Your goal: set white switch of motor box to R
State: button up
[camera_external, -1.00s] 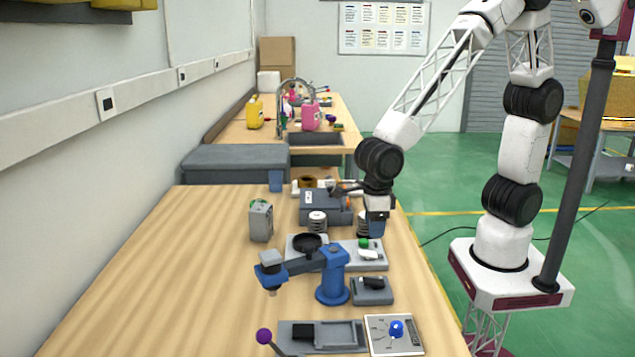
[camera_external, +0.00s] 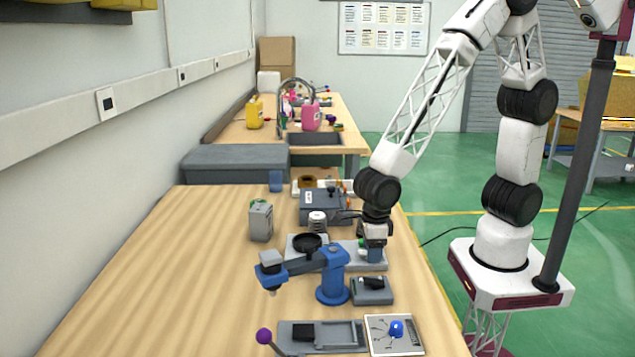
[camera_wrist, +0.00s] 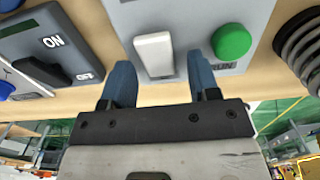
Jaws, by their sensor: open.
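The motor box is a grey plate (camera_wrist: 259,12) in the wrist view, with a white switch (camera_wrist: 154,54) and a round green button (camera_wrist: 231,41) beside a partly hidden "RUN" label. In the external view the box (camera_external: 376,268) is partly covered by my gripper (camera_external: 370,256). In the wrist view my gripper (camera_wrist: 160,80) is open, with its blue fingers on either side of the switch's near end. I cannot tell whether they touch it. No R mark is visible.
A grey ON/OFF switch box (camera_external: 373,297) sits just nearer the camera. A blue stand (camera_external: 332,285) with an arm is to the left. A dark spring-like part (camera_wrist: 302,45) is close by the green button. The table's left side is clear.

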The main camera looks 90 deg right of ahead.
jog(key=shift+c, duration=0.4)
jog(key=c, duration=0.8)
jog(key=shift+c, duration=0.2)
jog(key=shift+w+g, duration=0.1)
jog(key=shift+g, duration=0.2)
jog(key=shift+w+r+g, duration=0.15)
jog(key=shift+g, duration=0.75)
jog(key=o, duration=0.9)
jog(key=shift+r, duration=0.15)
